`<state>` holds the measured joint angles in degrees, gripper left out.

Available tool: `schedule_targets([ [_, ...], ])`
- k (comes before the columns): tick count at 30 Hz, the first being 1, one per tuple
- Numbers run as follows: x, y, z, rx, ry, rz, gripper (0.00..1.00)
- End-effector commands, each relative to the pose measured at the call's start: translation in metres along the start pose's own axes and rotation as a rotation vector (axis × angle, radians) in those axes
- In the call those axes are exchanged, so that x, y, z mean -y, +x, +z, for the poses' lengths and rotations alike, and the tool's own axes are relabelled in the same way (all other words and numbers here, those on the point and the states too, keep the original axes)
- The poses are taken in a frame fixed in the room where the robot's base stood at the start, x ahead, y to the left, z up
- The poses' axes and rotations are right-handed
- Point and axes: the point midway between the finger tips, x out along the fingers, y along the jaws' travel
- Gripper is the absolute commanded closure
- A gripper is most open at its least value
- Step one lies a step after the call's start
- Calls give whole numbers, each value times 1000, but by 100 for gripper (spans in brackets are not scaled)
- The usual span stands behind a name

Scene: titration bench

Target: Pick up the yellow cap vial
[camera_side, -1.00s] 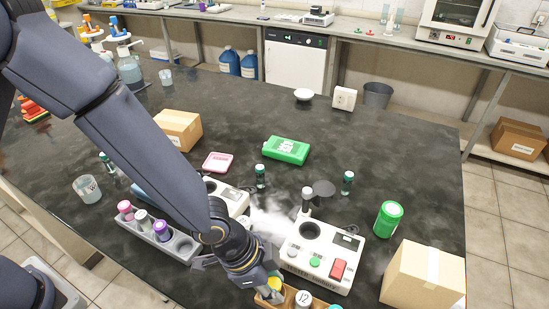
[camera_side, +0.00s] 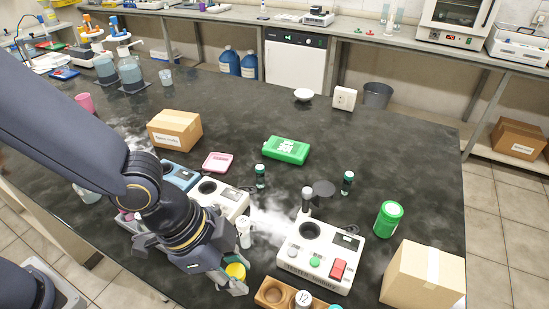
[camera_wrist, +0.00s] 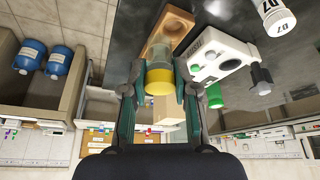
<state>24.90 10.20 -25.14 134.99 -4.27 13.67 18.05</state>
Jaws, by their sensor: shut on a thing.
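The yellow cap vial (camera_side: 236,271) is held in my gripper (camera_side: 238,284), to the left of the wooden rack (camera_side: 262,297) in the side view. In the wrist view the vial (camera_wrist: 159,79) sits between both fingers of my gripper (camera_wrist: 159,88), its yellow cap toward the camera and its clear body beyond. The left slot of the rack is empty. Part of the vial is hidden by the fingers in the side view.
A vial marked 12 (camera_side: 303,299) stands in the rack. The white tester device (camera_side: 318,263) is behind it, and a cardboard box (camera_side: 425,278) is to the right. Another white device (camera_side: 226,201) is behind my gripper. A white vial (camera_side: 244,232) is close by.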

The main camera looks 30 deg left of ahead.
Motion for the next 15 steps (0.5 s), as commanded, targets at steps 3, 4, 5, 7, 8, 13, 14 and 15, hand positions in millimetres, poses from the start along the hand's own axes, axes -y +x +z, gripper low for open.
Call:
schedule_targets([
  [3,-10,-24,23,2,-3,-6,100],
  [4,-13,-28,27,1,-2,-7,100],
  [5,-15,-32,30,2,-1,-6,100],
  [7,-20,-40,38,2,-1,-5,100],
  [8,-22,-42,41,2,-1,-3,100],
  [13,-28,-54,50,4,2,-2,100],
  [14,-28,-55,51,4,1,-1,100],
  [15,-29,-56,52,4,0,0,100],
])
